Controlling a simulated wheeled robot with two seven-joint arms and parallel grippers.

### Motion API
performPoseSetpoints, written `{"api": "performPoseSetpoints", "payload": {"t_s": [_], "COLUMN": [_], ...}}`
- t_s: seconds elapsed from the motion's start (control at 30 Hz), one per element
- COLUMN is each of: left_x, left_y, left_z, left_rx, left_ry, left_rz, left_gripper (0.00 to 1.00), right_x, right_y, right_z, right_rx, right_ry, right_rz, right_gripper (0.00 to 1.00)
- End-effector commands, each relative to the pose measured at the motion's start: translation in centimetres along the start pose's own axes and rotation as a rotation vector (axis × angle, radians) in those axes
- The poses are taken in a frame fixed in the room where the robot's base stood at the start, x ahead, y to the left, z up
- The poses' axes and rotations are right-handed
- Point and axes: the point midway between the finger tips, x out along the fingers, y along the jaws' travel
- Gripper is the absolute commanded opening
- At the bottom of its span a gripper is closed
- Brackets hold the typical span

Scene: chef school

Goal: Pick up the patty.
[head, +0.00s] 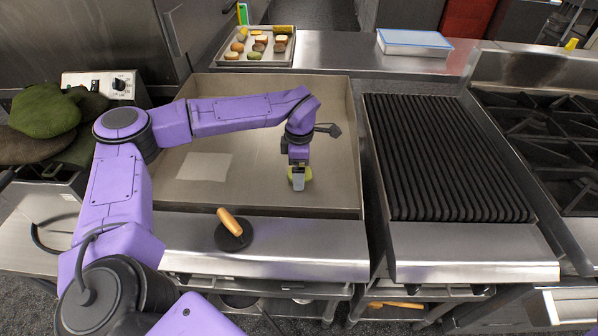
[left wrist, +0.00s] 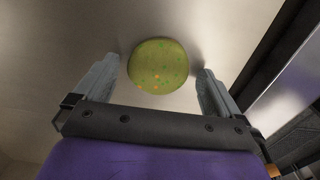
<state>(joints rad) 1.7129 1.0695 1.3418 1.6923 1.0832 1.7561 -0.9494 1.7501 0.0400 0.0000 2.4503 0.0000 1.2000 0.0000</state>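The patty (left wrist: 158,66) is a round, yellow-green disc with small orange and green specks. It lies flat on the griddle surface (head: 255,100). In the head view it shows as a green patch (head: 307,173), partly hidden by my left gripper (head: 298,181). In the left wrist view my left gripper (left wrist: 159,75) is open, its two grey fingers on either side of the patty with a gap at each side. The exact height of the fingertips above the griddle is hard to tell. My right gripper is not in view.
A round press with a wooden handle (head: 231,222) sits on the front ledge. A ridged grill (head: 440,155) stands to the right, with stove burners (head: 550,135) beyond. A tray (head: 225,60) of several food pieces and a blue-topped box (head: 413,42) are behind. Griddle walls surround the patty.

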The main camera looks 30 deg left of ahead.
Motion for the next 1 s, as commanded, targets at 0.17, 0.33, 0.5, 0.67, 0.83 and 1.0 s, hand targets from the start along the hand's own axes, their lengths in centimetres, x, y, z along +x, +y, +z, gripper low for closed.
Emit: {"api": "performPoseSetpoints", "payload": {"t_s": [0.17, 0.33, 0.5, 0.67, 0.83, 1.0], "left_x": [0.0, 0.0, -0.2, -2.0, -6.0, -9.8], "left_y": [0.0, 0.0, 0.0, 0.1, -2.2, -6.3], "left_z": [0.0, 0.0, 0.0, 0.1, -1.1, -3.3], "left_rx": [0.000, 0.000, 0.000, -0.001, 0.001, 0.001], "left_ry": [0.001, 0.001, 0.001, -0.001, -0.004, -0.004], "left_rz": [0.000, -0.001, -0.001, 0.003, 0.007, 0.004], "left_gripper": [0.42, 0.36, 0.35, 0.35, 0.35, 0.35], "right_x": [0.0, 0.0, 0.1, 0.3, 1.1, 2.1], "right_y": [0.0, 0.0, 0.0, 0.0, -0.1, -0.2], "right_z": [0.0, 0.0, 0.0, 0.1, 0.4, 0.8], "right_rx": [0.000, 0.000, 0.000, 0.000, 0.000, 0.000], "right_ry": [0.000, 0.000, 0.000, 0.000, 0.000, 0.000], "right_rz": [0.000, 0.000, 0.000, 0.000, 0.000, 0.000], "right_gripper": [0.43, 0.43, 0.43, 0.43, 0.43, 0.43]}}
